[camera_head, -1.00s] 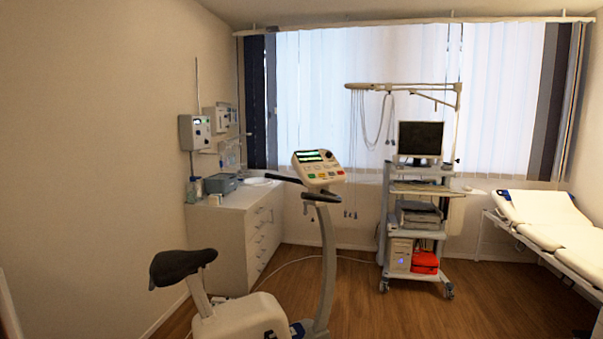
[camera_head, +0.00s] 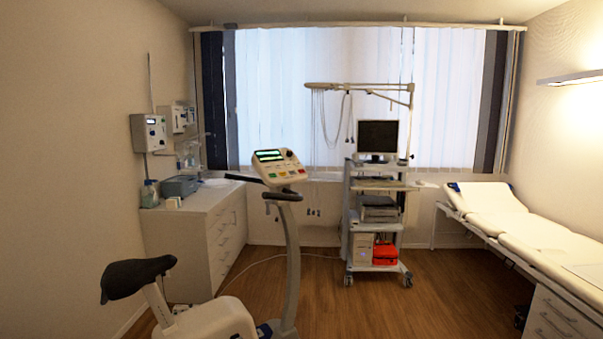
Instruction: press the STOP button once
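The exercise bike's control console (camera_head: 279,168) stands on its upright post, left of the picture's middle. It has a green-lit screen (camera_head: 268,156), a dark knob and several small coloured buttons (camera_head: 283,174), among them red, yellow and green ones. The labels are too small to read, so I cannot tell which button is STOP. My gripper is not in view.
The bike's black saddle (camera_head: 138,277) and white body (camera_head: 210,322) stand in the near left. A white cabinet (camera_head: 190,240) is behind it. A wheeled equipment cart (camera_head: 347,225) stands beyond, and an examination couch (camera_head: 520,235) is at right. Wooden floor (camera_head: 370,310) is clear between.

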